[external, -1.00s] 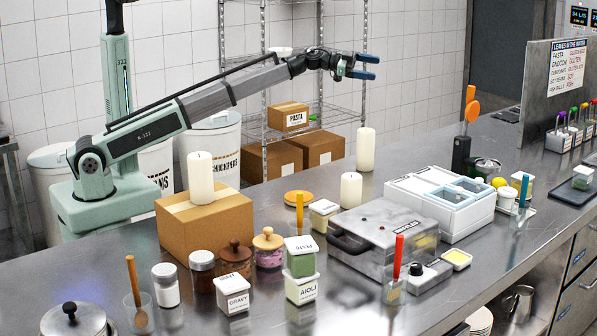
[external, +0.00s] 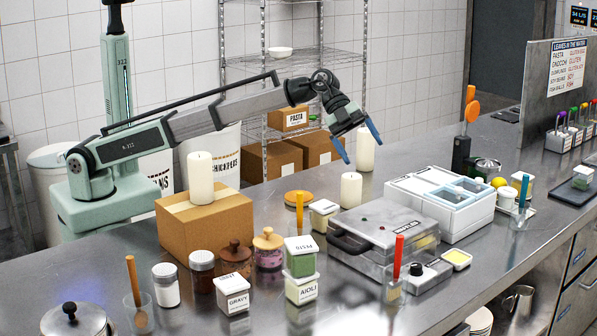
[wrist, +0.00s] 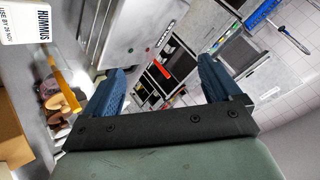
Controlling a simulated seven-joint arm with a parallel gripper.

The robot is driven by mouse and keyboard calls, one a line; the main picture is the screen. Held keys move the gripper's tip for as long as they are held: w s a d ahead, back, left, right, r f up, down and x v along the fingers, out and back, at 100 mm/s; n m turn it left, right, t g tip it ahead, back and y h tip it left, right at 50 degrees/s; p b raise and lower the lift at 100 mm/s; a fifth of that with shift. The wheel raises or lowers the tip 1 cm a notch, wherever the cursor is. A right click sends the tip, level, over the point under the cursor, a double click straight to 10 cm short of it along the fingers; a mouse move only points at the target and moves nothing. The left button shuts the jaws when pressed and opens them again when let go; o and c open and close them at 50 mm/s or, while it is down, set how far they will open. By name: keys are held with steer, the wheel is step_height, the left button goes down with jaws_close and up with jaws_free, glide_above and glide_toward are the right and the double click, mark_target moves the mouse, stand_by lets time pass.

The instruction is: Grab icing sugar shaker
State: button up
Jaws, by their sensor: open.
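A small shaker with white contents and a grey lid (external: 166,285), which looks like the icing sugar shaker, stands upright at the front left of the counter. Its label is too small to read. A similar shaker with dark brown contents (external: 202,271) stands just right of it. My gripper (external: 360,143) is open and empty, high above the back of the counter, far to the right of and behind the white shaker. In the wrist view my gripper's blue fingers (wrist: 163,72) are spread with nothing between them. I cannot make out the white shaker in that view.
A cardboard box (external: 205,238) bearing a candle stands behind the shakers. A glass with a wooden spoon (external: 138,312) is left of the white shaker. A gravy tub (external: 233,293) and wooden-lidded jars are to the right. A waffle maker (external: 385,235) sits mid-counter.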

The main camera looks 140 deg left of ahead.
steer(key=w+d+f+m+g+h, duration=0.1)
steer(key=w+d, duration=0.1)
steer(key=d, duration=0.5)
steer(key=w+d+f+m+g, duration=0.1)
steer(key=w+d+g, duration=0.1)
steer(key=d, duration=0.4)
steer(key=m+g+y, duration=0.2)
steer(key=m+g, duration=0.5)
steer(key=m, duration=0.1)
glide_toward(164, 268)
steer(key=shift+a, duration=0.2)
steer(key=shift+s+d+f, duration=0.1)
steer(key=shift+d+f, duration=0.1)
steer(key=shift+d, duration=0.05)
steer(key=shift+f, duration=0.35)
step_height(164, 268, down, 8)
steer(key=shift+r, duration=0.25)
steer(key=shift+w+d+f, duration=0.1)
steer(key=shift+w+f, duration=0.05)
steer(key=shift+f, duration=1.2)
steer(key=shift+w+d+f, duration=0.1)
steer(key=shift+f, duration=1.2)
